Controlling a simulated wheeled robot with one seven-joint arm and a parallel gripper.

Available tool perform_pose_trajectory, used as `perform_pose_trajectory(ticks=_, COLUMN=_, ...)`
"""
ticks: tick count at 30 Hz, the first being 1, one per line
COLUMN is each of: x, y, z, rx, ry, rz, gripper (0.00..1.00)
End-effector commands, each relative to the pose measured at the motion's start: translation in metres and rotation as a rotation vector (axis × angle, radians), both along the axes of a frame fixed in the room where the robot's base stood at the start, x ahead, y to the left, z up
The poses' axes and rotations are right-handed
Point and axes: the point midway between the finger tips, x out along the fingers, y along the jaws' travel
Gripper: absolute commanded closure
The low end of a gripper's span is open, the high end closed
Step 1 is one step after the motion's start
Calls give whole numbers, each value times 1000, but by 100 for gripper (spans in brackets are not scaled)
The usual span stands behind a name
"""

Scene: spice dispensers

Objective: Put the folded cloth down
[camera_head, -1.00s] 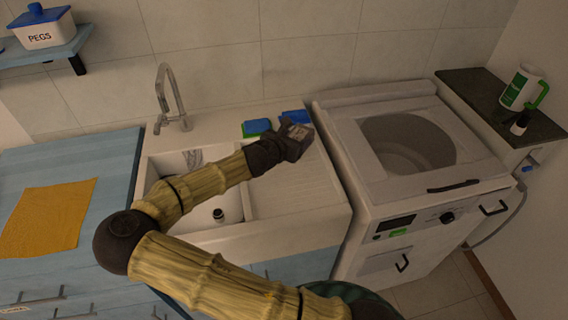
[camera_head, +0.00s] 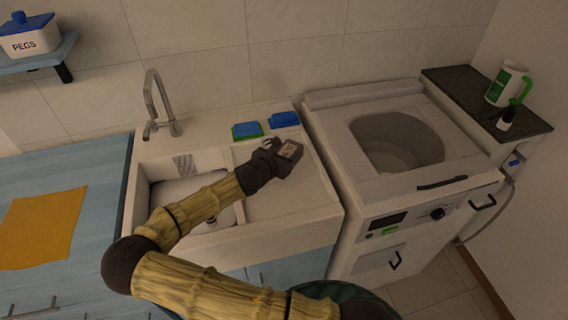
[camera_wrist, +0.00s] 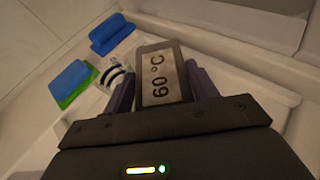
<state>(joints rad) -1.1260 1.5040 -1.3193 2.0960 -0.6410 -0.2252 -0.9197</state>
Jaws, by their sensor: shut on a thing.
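My gripper (camera_head: 280,158) is shut on a small dark-framed plate reading "60 °C" (camera_wrist: 160,80). It is above the ribbed drainboard (camera_head: 305,190), right of the sink basin. In the wrist view the plate sits between the two fingers (camera_wrist: 162,88). A white and dark striped thing (camera_wrist: 113,75) shows just beyond the left finger; I cannot tell whether it is held. An orange cloth (camera_head: 40,228) lies flat on the blue counter at far left, away from my gripper. I cannot tell whether it is folded.
The tap (camera_head: 160,100) stands left. The washing machine (camera_head: 400,185) is right. The drainboard's front part is clear.

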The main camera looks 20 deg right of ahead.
Motion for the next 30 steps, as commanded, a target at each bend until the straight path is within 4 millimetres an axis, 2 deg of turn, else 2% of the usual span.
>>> perform_pose_trajectory(ticks=7, x=0, y=0, z=-4, rx=-2, ry=1, rz=1, gripper=67)
perform_pose_trajectory(ticks=15, x=0, y=0, z=-38, rx=-3, ry=0, rz=0, gripper=67)
perform_pose_trajectory(ticks=23, x=0, y=0, z=-42, rx=1, ry=-1, rz=0, gripper=67)
perform_pose_trajectory(ticks=24, x=0, y=0, z=-42, rx=1, ry=1, rz=0, gripper=34)
perform_pose_trajectory(ticks=26, x=0, y=0, z=-42, rx=1, ry=1, rz=0, gripper=23)
perform_pose_trajectory(ticks=30, x=0, y=0, z=-42, rx=0, ry=0, rz=0, gripper=20)
